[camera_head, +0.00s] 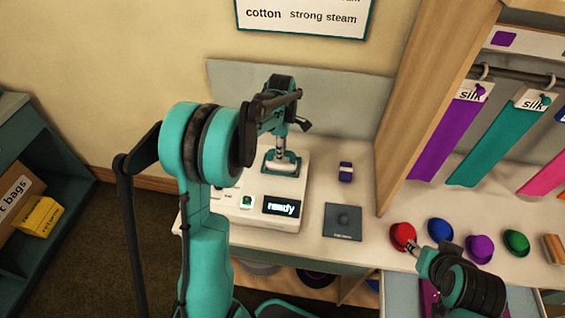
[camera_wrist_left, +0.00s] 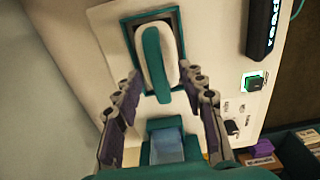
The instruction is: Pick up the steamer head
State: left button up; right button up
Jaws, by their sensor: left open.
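The steamer head, white with a teal handle strip (camera_wrist_left: 155,62), rests in a dark-edged cradle on top of the white steamer base (camera_head: 245,190). In the head view the steamer head (camera_head: 284,166) shows just below my left gripper (camera_head: 284,135). In the left wrist view my left gripper (camera_wrist_left: 160,82) is open, with its fingers spread to either side of the handle's near end. It does not hold the handle. My right gripper (camera_head: 432,256) is at the lower right by the small hats; its finger opening is unclear.
The base's display (camera_head: 281,208) reads "ready". A dark square pad (camera_head: 343,221) and a small purple item (camera_head: 346,172) lie to its right. Several coloured hats, including a red one (camera_head: 402,236), stand along the counter. A wooden rack panel (camera_head: 437,90) rises behind.

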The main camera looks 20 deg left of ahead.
aim_at(289, 165)
pick_arm(q)
notch_tip(289, 165, down, 3)
jog(key=shift+w+f+b, duration=0.15)
jog(key=shift+f+b, duration=0.05)
jog(key=shift+b, duration=0.2)
jog(key=shift+r, duration=0.1)
grip_shut()
